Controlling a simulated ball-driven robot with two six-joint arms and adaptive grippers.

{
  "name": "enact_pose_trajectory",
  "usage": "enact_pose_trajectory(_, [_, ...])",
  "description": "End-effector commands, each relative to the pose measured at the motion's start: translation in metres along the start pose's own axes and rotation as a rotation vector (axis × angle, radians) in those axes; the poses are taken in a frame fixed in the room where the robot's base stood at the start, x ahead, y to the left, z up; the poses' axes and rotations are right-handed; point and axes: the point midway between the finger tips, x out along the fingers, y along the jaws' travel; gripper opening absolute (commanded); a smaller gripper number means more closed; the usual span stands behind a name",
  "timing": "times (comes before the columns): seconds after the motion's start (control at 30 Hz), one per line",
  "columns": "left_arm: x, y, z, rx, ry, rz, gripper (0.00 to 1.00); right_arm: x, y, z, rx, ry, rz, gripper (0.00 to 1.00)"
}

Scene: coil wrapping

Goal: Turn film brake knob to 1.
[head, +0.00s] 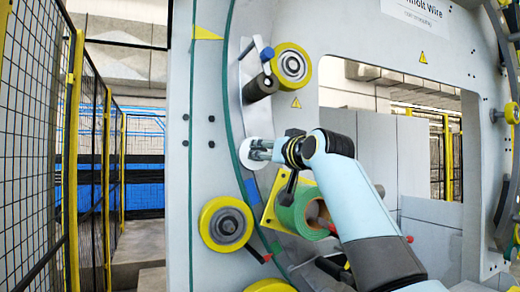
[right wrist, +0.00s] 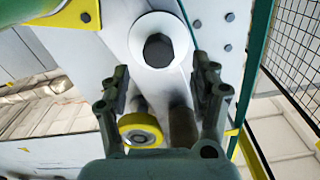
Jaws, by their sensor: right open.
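The film brake knob, a dark faceted knob (right wrist: 159,48) on a white round dial (right wrist: 137,40), sits ahead of my right gripper in the right wrist view. In the head view the white dial (head: 243,156) shows on the machine's curved grey plate, with the knob hidden behind the fingers. My right gripper (head: 262,149) points at the dial from the right. In the right wrist view its two fingers (right wrist: 161,80) are spread, with the knob between and beyond their tips; I cannot tell whether they touch it. The dial's markings cannot be read. My left gripper is not in view.
A yellow-rimmed wheel (head: 291,66) and a dark roller (head: 260,87) stick out above the dial. A green film roll (head: 295,215) and another yellow wheel (head: 226,224) lie below. A mesh fence (head: 87,140) stands left; a large opening (head: 365,110) is at right.

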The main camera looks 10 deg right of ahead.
Motion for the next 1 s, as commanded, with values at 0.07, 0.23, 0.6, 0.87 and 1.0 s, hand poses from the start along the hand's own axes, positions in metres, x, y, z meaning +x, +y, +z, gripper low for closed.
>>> enact_pose_trajectory(0.07, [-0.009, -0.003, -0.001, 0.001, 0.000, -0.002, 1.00, 0.016, -0.001, -0.003, 0.001, -0.002, 0.000, 0.63])
enact_pose_trajectory(0.23, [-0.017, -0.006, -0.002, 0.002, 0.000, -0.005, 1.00, 0.042, 0.000, -0.002, 0.000, -0.002, 0.000, 0.63])
enact_pose_trajectory(0.6, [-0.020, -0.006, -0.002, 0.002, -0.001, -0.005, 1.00, 0.057, 0.000, 0.001, 0.000, 0.000, 0.001, 0.63])
enact_pose_trajectory(0.87, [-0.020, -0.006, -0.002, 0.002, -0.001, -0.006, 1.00, 0.056, 0.000, 0.001, 0.000, -0.001, 0.001, 0.44])
enact_pose_trajectory(1.0, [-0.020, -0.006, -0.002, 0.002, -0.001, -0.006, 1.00, 0.056, 0.001, 0.001, 0.000, -0.001, 0.001, 0.26])
